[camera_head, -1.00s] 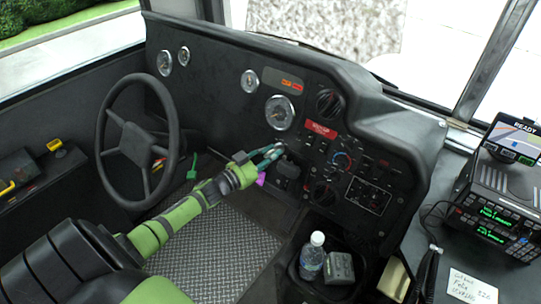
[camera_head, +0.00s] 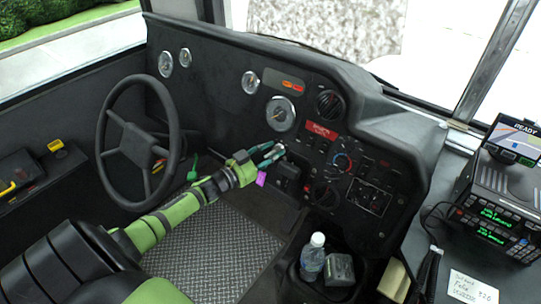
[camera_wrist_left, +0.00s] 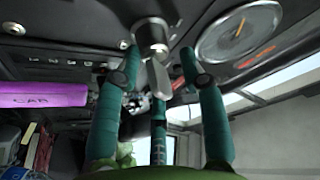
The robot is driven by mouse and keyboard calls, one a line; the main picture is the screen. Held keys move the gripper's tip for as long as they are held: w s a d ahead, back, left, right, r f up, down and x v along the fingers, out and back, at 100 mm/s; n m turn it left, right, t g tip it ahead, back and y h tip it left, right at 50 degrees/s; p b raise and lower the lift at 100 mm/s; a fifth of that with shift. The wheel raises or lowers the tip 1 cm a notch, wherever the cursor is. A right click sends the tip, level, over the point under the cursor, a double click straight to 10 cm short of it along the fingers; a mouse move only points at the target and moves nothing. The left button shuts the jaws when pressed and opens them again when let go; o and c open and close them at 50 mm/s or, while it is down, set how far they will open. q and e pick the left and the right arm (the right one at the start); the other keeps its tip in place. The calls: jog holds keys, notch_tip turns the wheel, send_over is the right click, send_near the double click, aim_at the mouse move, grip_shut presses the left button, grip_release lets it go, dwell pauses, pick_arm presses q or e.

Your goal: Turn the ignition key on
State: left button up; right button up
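The silver ignition key (camera_wrist_left: 158,78) sits in its round metal lock (camera_wrist_left: 152,36) on the dashboard, as the left wrist view shows. A purple tag (camera_wrist_left: 42,95) marked "CAB" shows at the left there, and in the head view the tag (camera_head: 261,179) hangs just below my gripper. My left gripper (camera_head: 275,153), with teal fingers, reaches the dashboard right of the steering wheel. In the left wrist view my left gripper (camera_wrist_left: 159,58) is open, with fingers apart on either side of the key. In the head view the fingers mostly hide the key. My right gripper is out of view.
The steering wheel (camera_head: 140,142) stands left of my arm. Gauges (camera_head: 280,113), knobs and a red label (camera_head: 321,131) surround the lock area. A water bottle (camera_head: 312,257) stands below right. A radio unit (camera_head: 497,205) is at the far right.

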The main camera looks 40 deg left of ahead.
pick_arm(q)
jog(key=shift+a, duration=0.1)
jog(key=shift+s+f, duration=0.1)
jog(key=shift+s, duration=0.1)
jog(key=v, duration=1.1)
jog(key=shift+s, duration=0.3)
